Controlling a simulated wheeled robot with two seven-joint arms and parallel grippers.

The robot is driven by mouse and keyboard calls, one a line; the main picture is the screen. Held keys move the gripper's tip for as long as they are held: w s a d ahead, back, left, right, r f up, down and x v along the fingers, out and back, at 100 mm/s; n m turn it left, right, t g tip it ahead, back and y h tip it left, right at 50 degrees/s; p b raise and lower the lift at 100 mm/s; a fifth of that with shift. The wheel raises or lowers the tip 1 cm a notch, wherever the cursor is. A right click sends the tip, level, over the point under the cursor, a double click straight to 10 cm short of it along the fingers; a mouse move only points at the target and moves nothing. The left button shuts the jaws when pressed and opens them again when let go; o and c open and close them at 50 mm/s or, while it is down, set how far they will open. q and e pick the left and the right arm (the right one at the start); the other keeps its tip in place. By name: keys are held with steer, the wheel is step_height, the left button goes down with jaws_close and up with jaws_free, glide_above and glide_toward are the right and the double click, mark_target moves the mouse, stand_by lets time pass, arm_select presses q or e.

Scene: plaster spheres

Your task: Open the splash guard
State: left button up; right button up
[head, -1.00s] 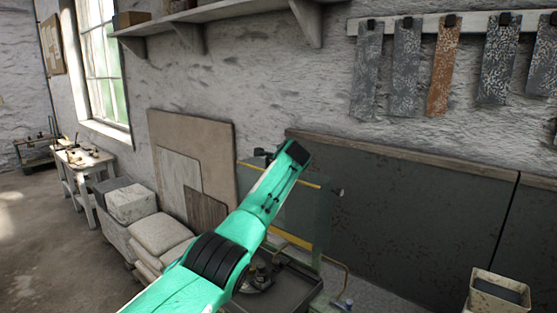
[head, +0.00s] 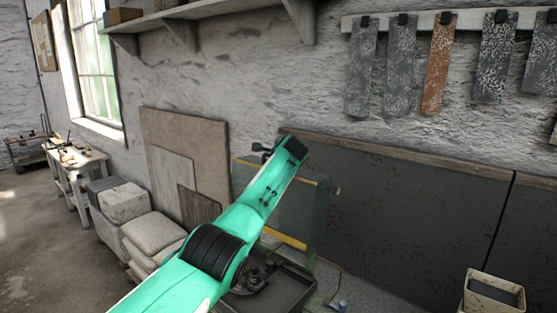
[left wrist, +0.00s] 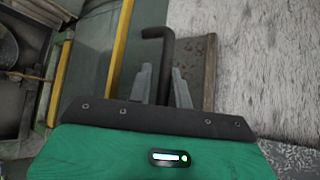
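The splash guard (head: 306,212) is a clear greenish panel with yellow edge strips, standing over a dark machine tray (head: 272,295) in the head view. My left arm crosses in front and hides part of it. In the left wrist view the guard (left wrist: 92,62) shows its yellow strips at the left. A dark bent handle (left wrist: 163,52) rises beside it. My left gripper (left wrist: 162,72) has its two grey fingers close on either side of the handle and looks shut on it. My right gripper is not in view.
A dark panel (head: 420,205) with a wooden top rail leans along the wall behind. Boards (head: 182,150) and stacked sacks (head: 150,235) stand at the left. A bin (head: 494,294) is at the lower right. A shelf (head: 215,14) runs along the wall above.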

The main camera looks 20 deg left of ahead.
arm_select(q)
steer(key=shift+s+d+b, duration=0.15)
steer(key=shift+s+b, duration=0.15)
steer(key=shift+b, duration=0.3)
steer(key=shift+s+d+r+b, duration=0.2)
steer(key=shift+s+d+b, duration=0.1)
steer(key=shift+s+b, duration=0.35)
steer(key=b+v, duration=0.6)
steer(key=v, duration=0.5)
steer(key=shift+s+r, duration=0.2)
steer(key=shift+r, duration=0.2)
steer(key=shift+d, duration=0.1)
